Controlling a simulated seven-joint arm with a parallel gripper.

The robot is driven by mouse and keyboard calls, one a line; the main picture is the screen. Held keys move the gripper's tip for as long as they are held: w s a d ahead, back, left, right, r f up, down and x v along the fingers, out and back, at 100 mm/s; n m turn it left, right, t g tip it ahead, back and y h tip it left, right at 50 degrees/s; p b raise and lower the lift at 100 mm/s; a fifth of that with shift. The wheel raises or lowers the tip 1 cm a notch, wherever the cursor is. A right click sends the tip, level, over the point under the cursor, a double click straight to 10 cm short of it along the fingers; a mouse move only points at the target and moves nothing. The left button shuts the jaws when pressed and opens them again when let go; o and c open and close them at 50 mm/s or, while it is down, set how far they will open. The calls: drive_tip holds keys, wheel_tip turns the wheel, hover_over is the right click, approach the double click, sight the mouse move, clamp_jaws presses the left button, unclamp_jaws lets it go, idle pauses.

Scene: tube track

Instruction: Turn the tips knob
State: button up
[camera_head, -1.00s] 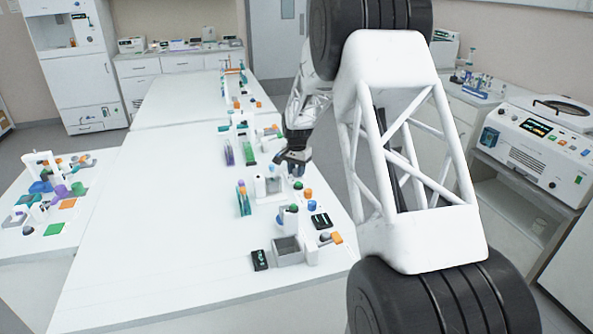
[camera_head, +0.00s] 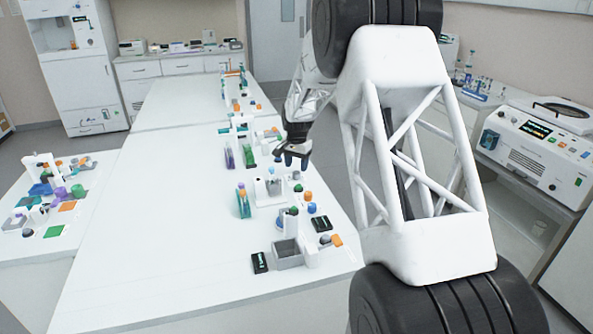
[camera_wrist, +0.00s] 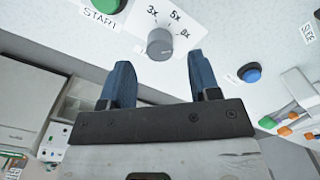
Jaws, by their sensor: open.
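A round grey knob (camera_wrist: 160,44) sits on a white panel, ringed by the marks 3x, 5x and 8x; no "tips" label is readable. My gripper (camera_wrist: 158,60) is open and empty in the wrist view. One dark blue finger stands on each side of the knob's lower side, and I cannot tell whether the knob is fully between them. In the head view my gripper (camera_head: 292,160) hangs over the right side of the long white table, by a white device, and the knob cannot be made out there.
A green START button (camera_wrist: 107,5) lies left of the knob, and a blue button (camera_wrist: 250,73) lies right. On the long white table (camera_head: 150,215), tube racks and small devices line the right side; its left part is clear. A grey open box (camera_head: 288,252) stands near the front.

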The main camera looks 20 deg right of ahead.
sight(296, 172)
drive_tip(key=shift+r, duration=2.1)
drive_tip(key=shift+s+r, duration=0.15)
drive_tip(key=s+a+r+n, duration=0.2)
drive_tip(key=s+r, duration=0.3)
drive_tip(key=s, duration=0.5)
drive_tip(key=s+a+r+n+t, duration=0.1)
drive_tip(key=s+a+r, duration=0.3)
drive_tip(key=s, duration=0.6)
drive_tip(key=s+a+r+n, duration=0.1)
drive_tip(key=s+r+n, duration=0.1)
drive_tip(key=s+r, duration=0.6)
drive_tip(key=s+a+f+n, duration=0.1)
drive_tip(key=s+f+n, duration=0.1)
drive_tip(key=s, duration=1.3)
drive_tip(key=s+a+f+n+t, duration=0.1)
drive_tip(key=s+a+f+n, duration=0.1)
drive_tip(key=s, duration=1.2)
drive_tip(key=shift+s+a+f+t, duration=0.2)
drive_tip(key=shift+s+f+t, duration=0.1)
drive_tip(key=shift+s, duration=0.05)
